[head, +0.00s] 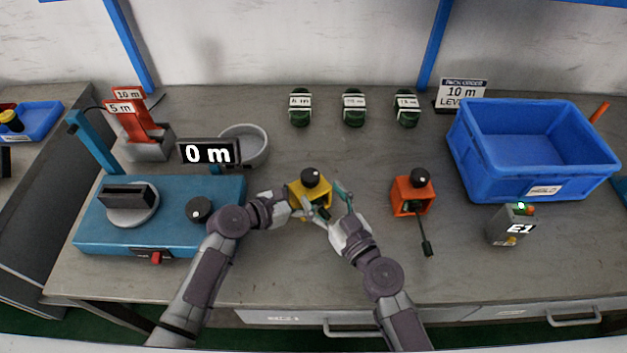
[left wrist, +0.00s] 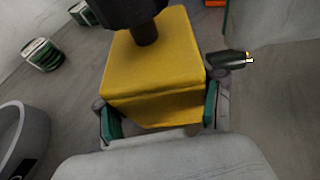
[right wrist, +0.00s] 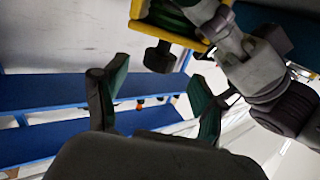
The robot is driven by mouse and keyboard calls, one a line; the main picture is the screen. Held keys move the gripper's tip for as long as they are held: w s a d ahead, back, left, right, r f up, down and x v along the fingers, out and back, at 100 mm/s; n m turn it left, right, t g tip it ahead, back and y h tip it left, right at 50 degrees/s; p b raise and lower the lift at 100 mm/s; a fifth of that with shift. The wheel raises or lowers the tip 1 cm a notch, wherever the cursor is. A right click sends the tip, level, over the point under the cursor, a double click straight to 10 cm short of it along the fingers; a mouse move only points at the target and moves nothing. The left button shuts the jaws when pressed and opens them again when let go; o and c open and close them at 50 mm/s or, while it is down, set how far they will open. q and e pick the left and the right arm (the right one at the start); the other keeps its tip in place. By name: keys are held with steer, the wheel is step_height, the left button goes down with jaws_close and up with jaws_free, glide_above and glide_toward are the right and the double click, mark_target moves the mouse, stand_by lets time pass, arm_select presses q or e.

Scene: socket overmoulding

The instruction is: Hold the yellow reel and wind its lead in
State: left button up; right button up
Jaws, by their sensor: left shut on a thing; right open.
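The yellow reel (head: 299,188), a boxy body with a black knob (head: 310,176) on top, is at the middle of the bench. My left gripper (left wrist: 160,118) is shut on it, with one finger at each side. The dark plug of its lead (left wrist: 230,60) sticks out beside the reel with a small metal tip in the left wrist view. My right gripper (head: 334,202) is open and empty, just right of the reel. In the right wrist view its fingers (right wrist: 159,86) are apart, with the reel's yellow frame (right wrist: 137,10) and green inside above.
An orange reel (head: 405,201) with its lead out stands to the right. Further right are a grey E1 box (head: 508,224) and a blue crate (head: 480,187). A blue winding machine (head: 110,228) and "0 m" display (head: 208,152) are left. Several green coils (head: 354,108) line the back.

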steer(key=v, duration=0.6)
steer(key=n+g+y, duration=0.7)
steer(key=g, duration=0.1)
glide_toward(310, 174)
steer(key=x, duration=1)
steer(key=shift+f, duration=0.15)
